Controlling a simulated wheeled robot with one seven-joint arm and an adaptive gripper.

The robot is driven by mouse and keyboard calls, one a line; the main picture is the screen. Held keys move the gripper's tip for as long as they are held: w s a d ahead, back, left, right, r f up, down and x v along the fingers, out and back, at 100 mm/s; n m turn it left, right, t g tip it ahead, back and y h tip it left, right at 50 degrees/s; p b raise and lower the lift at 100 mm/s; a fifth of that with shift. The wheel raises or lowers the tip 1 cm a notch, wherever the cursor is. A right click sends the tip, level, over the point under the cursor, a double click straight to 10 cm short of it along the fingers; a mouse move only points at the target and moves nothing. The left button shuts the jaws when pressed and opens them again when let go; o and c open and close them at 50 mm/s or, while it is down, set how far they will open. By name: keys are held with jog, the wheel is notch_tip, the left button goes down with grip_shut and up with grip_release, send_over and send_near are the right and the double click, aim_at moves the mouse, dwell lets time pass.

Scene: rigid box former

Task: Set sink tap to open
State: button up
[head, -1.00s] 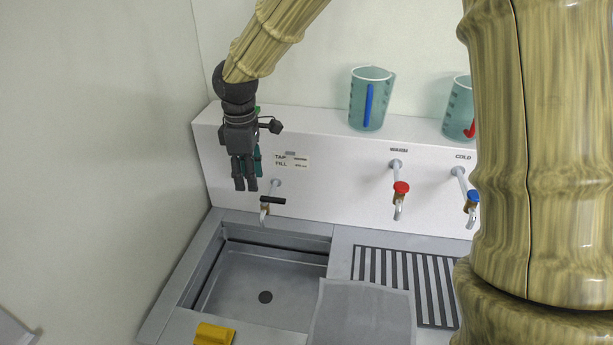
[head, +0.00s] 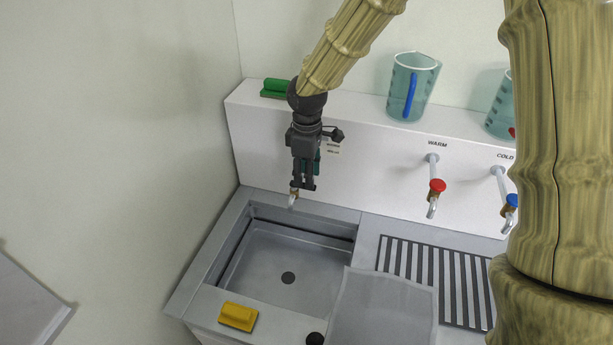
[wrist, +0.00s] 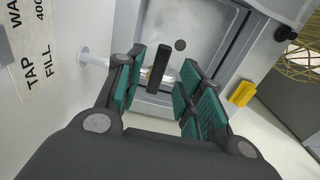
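The sink tap (head: 292,200) sticks out from the white back panel above the basin (head: 265,265). In the head view its spout tip shows below my gripper (head: 303,184), while most of its handle is hidden by the fingers. In the wrist view the tap's black lever handle (wrist: 159,72) lies between the teal finger pads of my gripper (wrist: 168,92). The fingers are apart, with a gap on the lever's right side. The left pad is close to the lever; I cannot tell whether they touch.
To the right are a red-handled warm tap (head: 436,187) and a blue-handled cold tap (head: 511,201). A measuring jug (head: 428,85) and a green block (head: 277,88) stand on the ledge. A yellow block (head: 239,316) sits on the front rim. The space above the basin is free.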

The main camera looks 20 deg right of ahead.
jog(key=shift+f+p, duration=0.3)
jog(key=shift+f, duration=1.05)
grip_shut()
